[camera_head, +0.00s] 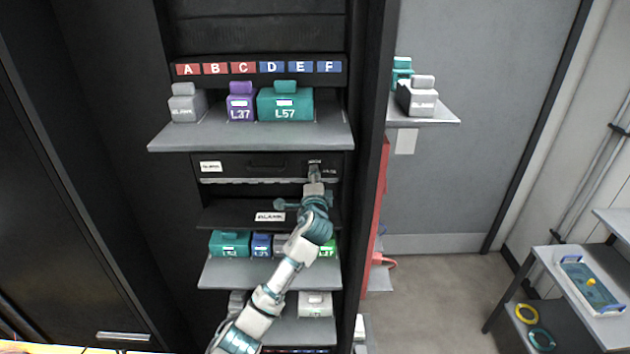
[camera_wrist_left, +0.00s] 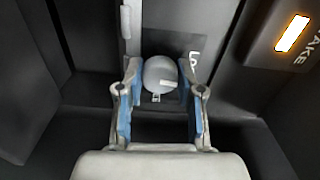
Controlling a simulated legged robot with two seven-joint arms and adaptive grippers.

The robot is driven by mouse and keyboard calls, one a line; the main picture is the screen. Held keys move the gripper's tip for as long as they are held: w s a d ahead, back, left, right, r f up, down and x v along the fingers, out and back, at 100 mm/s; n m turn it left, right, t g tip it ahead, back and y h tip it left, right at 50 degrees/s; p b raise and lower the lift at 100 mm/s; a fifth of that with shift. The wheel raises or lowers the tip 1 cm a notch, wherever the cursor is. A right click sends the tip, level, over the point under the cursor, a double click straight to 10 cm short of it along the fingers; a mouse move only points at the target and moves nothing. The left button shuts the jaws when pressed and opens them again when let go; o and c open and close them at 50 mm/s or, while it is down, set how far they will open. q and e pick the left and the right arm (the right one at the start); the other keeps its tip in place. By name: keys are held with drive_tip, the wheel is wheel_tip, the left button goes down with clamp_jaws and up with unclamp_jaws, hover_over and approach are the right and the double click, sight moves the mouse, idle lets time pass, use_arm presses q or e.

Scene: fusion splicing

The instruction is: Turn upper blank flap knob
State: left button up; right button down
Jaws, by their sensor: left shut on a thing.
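The upper blank flap (camera_head: 235,172) is a dark panel below the top grey shelf, with a white label (camera_head: 211,167) at its left end. Its knob is at the flap's right end, mostly hidden behind my gripper in the head view. In the left wrist view, the knob (camera_wrist_left: 160,75) is round and grey, with a small light mark on its face. My left gripper (camera_head: 314,173) reaches up to the flap's right end. In the wrist view, its two blue-padded fingers (camera_wrist_left: 157,90) are shut on the knob, one on each side. My right gripper is not in view.
The grey shelf (camera_head: 255,138) above holds grey, purple and teal modules. A lower blank flap (camera_head: 240,213) sits behind my left arm, above another shelf of modules. A side shelf (camera_head: 435,118) stands right of the cabinet. The floor (camera_head: 435,290) at right is mostly clear.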

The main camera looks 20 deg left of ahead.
use_arm(q)
drive_tip(key=shift+f+n, duration=0.4)
drive_tip(key=shift+n, duration=0.2)
drive_tip(key=o, duration=0.9)
drive_tip(key=shift+f, duration=0.1)
drive_tip(key=shift+o, duration=1.3)
drive_tip(key=shift+r, duration=0.2)
drive_tip(key=v, duration=1.2)
drive_tip(key=shift+w, duration=0.1)
